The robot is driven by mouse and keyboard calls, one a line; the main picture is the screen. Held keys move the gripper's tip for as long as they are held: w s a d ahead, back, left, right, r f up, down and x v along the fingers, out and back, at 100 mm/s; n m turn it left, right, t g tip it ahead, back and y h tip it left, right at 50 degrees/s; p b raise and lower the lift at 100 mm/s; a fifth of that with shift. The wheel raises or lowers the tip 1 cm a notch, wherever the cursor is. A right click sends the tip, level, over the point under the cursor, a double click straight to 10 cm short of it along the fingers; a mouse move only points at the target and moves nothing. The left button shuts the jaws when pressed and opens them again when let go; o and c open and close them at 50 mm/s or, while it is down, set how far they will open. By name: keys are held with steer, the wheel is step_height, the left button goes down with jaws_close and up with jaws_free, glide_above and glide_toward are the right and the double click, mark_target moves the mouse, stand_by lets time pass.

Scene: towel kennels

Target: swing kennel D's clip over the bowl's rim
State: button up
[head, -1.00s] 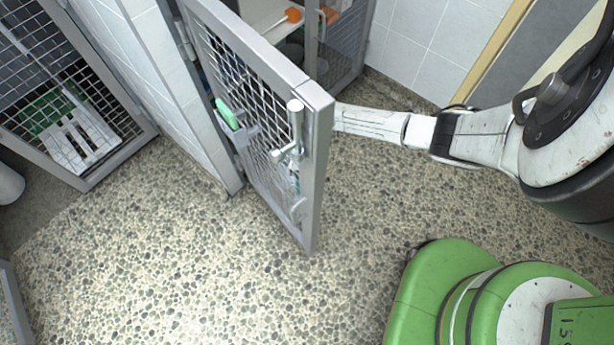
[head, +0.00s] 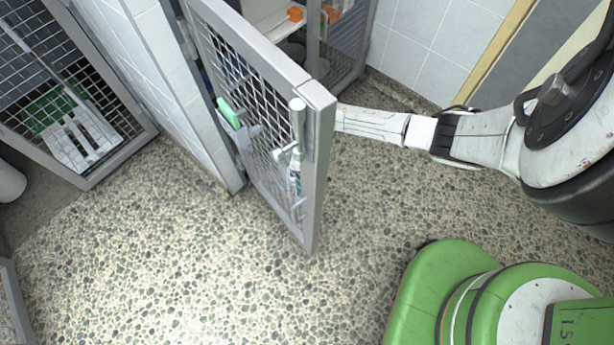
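One kennel door, a grey frame with wire mesh (head: 316,180), stands open in the middle of the head view. I cannot read a letter on it. My white arm reaches in from the right and passes behind the door's edge. No bowl rim can be told clearly.
Behind the door, a pale shelf (head: 270,22) holds orange items (head: 295,14). Another mesh kennel (head: 110,168) at left contains a white slatted crate (head: 78,140). A tiled wall stands between the kennels. The pebbled floor in front is clear.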

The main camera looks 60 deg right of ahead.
steer(key=o, duration=0.4)
steer(key=shift+w+a+r, duration=0.1)
steer(key=shift+w+a, duration=0.15)
steer(key=shift+w, duration=0.1)
steer(key=shift+s+p+v, duration=0.45)
steer(key=shift+p+v, duration=1.25)
steer(key=shift+v, duration=0.3)
steer(key=shift+s+p+v, duration=0.5)
steer(key=shift+p+v, duration=1.15)
steer(key=shift+v, duration=0.4)
steer(key=shift+s+p+v, duration=0.45)
steer(key=shift+p+v, duration=1.25)
steer(key=shift+v, duration=0.3)
steer(key=shift+d+r, duration=0.15)
steer(key=shift+d, duration=0.1)
steer(key=p+v, duration=0.2)
steer(key=v, duration=0.8)
steer(key=shift+d+r, duration=0.1)
steer(key=shift+r, duration=0.25)
